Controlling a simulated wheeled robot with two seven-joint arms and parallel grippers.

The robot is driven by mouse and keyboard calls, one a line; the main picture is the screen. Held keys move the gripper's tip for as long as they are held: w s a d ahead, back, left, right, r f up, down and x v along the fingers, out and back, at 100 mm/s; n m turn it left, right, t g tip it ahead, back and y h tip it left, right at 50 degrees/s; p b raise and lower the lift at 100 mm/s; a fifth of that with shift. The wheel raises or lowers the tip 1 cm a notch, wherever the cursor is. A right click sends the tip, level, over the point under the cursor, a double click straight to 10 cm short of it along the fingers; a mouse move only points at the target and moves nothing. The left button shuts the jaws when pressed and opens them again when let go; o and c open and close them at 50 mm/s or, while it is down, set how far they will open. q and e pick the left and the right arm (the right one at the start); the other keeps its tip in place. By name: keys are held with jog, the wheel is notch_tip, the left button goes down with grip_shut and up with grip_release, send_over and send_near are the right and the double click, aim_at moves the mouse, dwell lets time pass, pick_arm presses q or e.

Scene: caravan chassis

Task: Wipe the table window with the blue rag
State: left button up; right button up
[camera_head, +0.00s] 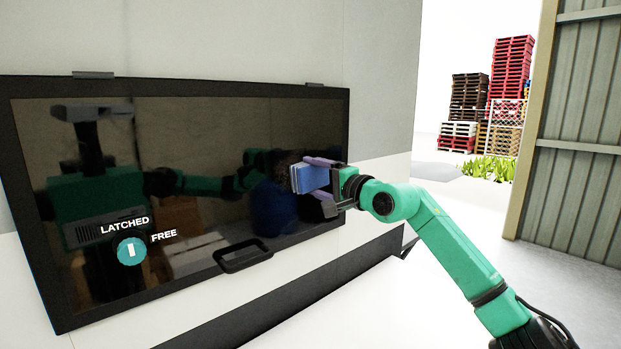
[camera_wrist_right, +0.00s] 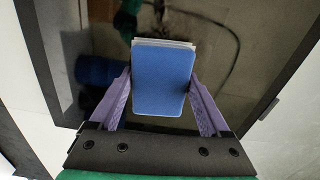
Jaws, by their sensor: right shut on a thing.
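The table window (camera_head: 215,130) is a dark, glossy pane in a black frame on the caravan's wall. It mirrors my body and arm, and also fills much of the right wrist view (camera_wrist_right: 235,95). My right gripper (camera_head: 322,178) is shut on the blue rag (camera_head: 308,178), a folded, block-like blue cloth with a paler layer at its far edge. In the right wrist view the rag (camera_wrist_right: 163,82) sits between the purple fingers (camera_wrist_right: 160,95). The rag is in front of the window's right part; I cannot tell whether it touches the glass. My left gripper is not in view.
A dark handle (camera_head: 243,256) sticks out at the window's lower edge, near a round latch dial (camera_head: 132,250) marked LATCHED and FREE. Hinges sit along the top. Stacked pallets (camera_head: 511,75) and a corrugated wall (camera_head: 575,150) stand far right.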

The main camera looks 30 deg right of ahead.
aim_at(303, 171)
jog(key=shift+s+a, duration=0.15)
jog(key=shift+a, duration=1.2)
jog(key=shift+s+a, duration=0.2)
jog(key=shift+a, duration=1.1)
jog(key=shift+s+a, duration=0.15)
jog(key=shift+a, duration=1.2)
jog(key=shift+r+p, duration=1.1)
jog(key=shift+r, duration=0.05)
jog(key=shift+d+f, duration=0.1)
jog(key=d, duration=0.3)
jog(key=shift+w+d, duration=0.4)
jog(key=shift+d, duration=0.95)
jog(key=shift+w+d, duration=0.15)
jog(key=shift+d, duration=0.9)
jog(key=a, duration=0.3)
jog(key=shift+s+a, duration=0.25)
jog(key=shift+a, duration=0.05)
jog(key=shift+s+a, duration=0.15)
jog(key=shift+a, duration=1)
jog(key=shift+s+a, duration=0.15)
jog(key=shift+a, duration=0.95)
